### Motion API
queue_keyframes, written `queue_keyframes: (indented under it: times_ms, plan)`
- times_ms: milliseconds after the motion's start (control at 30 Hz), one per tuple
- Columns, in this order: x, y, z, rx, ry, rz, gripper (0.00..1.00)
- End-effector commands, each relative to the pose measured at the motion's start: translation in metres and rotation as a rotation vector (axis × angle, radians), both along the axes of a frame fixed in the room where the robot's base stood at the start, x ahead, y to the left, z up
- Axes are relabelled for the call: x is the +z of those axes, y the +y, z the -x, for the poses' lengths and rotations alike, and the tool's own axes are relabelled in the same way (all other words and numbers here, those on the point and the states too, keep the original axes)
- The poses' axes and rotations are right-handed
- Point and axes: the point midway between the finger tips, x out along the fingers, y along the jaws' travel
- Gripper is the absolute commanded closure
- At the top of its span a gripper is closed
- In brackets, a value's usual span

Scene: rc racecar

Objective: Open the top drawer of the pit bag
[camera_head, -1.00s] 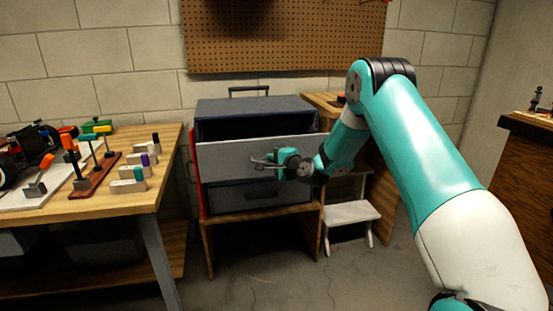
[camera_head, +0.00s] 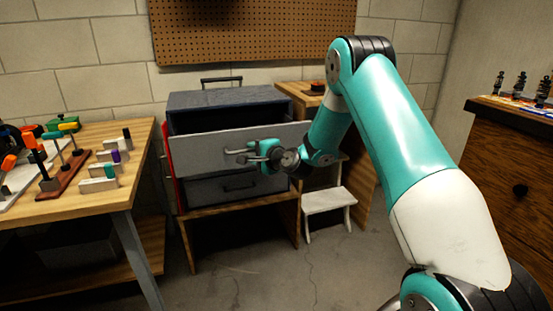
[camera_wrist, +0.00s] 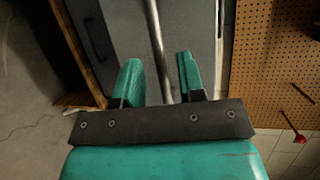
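The pit bag (camera_head: 240,97) is a dark grey drawer unit on a low wooden stand. Its top drawer (camera_head: 200,152) stands pulled out, with a light grey front and a dark gap behind its upper edge. The lower drawer (camera_head: 205,192) is shut and has a dark handle. My gripper (camera_head: 240,154) is in front of the top drawer's face, fingers pointing left. In the wrist view my gripper (camera_wrist: 160,85) has its fingers apart on either side of a light grey bar (camera_wrist: 158,45).
A wooden workbench (camera_head: 90,200) with tools and small blocks stands at the left. A white step stool (camera_head: 328,200) is right of the stand. A dark wooden cabinet (camera_head: 510,170) is at the far right. The floor in front is clear.

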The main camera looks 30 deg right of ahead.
Motion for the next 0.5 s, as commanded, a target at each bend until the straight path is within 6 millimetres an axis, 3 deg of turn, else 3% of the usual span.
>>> queue_keyframes:
  times_ms: [300, 500]
  plan:
    - [0.012, -0.012, 0.081, -0.007, 0.002, -0.003, 0.64]
    - [0.020, -0.016, 0.120, -0.005, 0.000, 0.000, 0.64]
